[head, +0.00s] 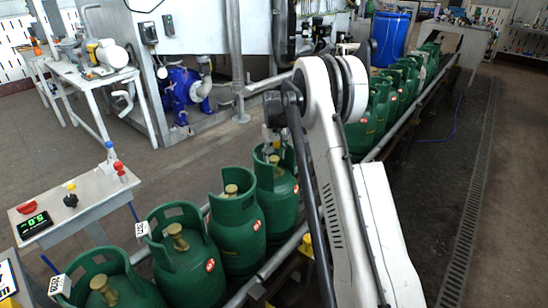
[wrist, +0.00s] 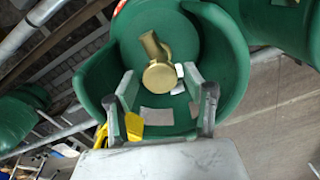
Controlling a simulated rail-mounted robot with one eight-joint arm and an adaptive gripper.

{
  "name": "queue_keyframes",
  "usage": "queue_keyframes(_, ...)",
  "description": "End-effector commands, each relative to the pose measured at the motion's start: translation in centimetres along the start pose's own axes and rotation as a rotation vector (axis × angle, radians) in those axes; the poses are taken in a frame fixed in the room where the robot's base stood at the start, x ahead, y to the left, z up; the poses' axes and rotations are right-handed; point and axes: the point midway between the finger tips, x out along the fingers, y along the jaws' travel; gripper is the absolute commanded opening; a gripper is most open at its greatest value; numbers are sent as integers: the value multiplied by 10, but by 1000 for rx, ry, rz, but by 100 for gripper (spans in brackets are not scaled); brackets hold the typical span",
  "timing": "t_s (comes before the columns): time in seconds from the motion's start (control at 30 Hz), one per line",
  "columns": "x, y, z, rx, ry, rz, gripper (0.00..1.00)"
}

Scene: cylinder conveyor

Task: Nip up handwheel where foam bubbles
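A green gas cylinder (head: 279,203) with a raised collar stands upright on the conveyor line. My gripper (wrist: 158,76) is over its top, and the cylinder's collar (wrist: 235,60) surrounds the fingers in the wrist view. The brass valve with its handwheel (wrist: 158,75) lies between and slightly beyond the fingertips. The fingers are spread apart, and contact with the brass cannot be told. Small white patches (wrist: 157,114) show near the valve; I cannot tell whether they are foam or labels. Other green cylinders (head: 237,226) with brass valves stand nearby, with no clear foam on them.
More cylinders (head: 380,104) run along the conveyor to the back right. A small table (head: 84,206) with a digital display (head: 33,223) and buttons stands at the left. A blue drum (head: 390,40) stands behind. The floor at the right (head: 510,190) is clear.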

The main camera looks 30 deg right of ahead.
Motion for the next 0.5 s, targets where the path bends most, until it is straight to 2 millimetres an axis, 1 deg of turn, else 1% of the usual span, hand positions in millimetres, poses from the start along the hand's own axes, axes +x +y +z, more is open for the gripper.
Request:
queue_keyframes(0.33, -3, 0, 0, -1, 0, 0, 53)
queue_keyframes(0.43, -12, 0, 0, -1, 0, 0, 53)
queue_keyframes(0.5, -23, 0, 0, -1, 0, 0, 53)
